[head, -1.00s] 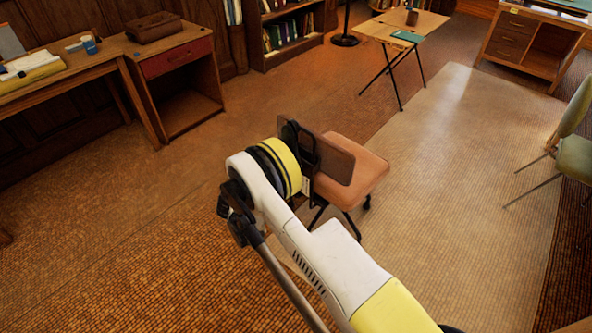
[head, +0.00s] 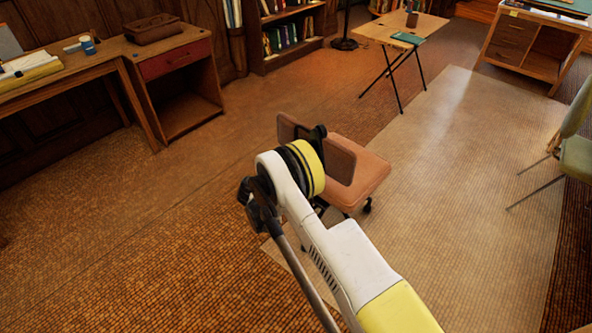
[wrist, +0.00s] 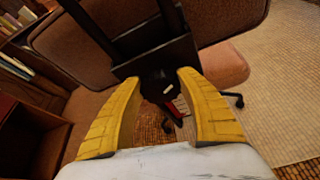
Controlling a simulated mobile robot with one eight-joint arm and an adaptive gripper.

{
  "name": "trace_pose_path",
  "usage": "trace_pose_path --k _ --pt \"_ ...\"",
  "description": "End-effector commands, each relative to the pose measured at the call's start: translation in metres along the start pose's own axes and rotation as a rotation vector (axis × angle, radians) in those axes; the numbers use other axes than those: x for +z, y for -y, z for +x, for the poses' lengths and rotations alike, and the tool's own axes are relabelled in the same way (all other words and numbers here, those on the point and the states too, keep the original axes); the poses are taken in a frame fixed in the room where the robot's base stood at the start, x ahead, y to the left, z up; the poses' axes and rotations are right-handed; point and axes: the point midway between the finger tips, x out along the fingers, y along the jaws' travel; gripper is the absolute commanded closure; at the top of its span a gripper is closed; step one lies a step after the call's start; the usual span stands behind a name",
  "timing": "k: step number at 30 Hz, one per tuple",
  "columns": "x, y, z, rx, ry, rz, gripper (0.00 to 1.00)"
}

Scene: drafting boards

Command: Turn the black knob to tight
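The chair (head: 357,176) has an orange-brown seat and a brown backrest, with its back toward my arm. In the wrist view, a black bracket (wrist: 155,58) runs down the rear of the backrest (wrist: 70,50). Below the bracket is a dark, rounded part that looks like the black knob (wrist: 157,86), with a small pale mark beside it. My gripper (wrist: 160,77) has its two yellow fingers apart, one on each side of the knob. I cannot tell whether they touch it. In the head view my own arm hides the gripper and the knob.
A folding table (head: 398,36) stands beyond the chair. A wooden desk (head: 172,72) and bookcase (head: 288,42) line the left and back. A green chair (head: 578,155) is at the right edge. The floor around the chair is clear.

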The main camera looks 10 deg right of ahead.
Motion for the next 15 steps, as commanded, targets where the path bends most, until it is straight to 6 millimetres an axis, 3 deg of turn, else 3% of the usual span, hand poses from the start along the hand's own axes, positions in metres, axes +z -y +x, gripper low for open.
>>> trace_pose_path --k 2,15 --pt "0.0000 0.0000 0.0000 0.000 0.000 0.000 0.86" --pt "0.0000 0.0008 0.0003 0.019 0.000 0.045 0.87"
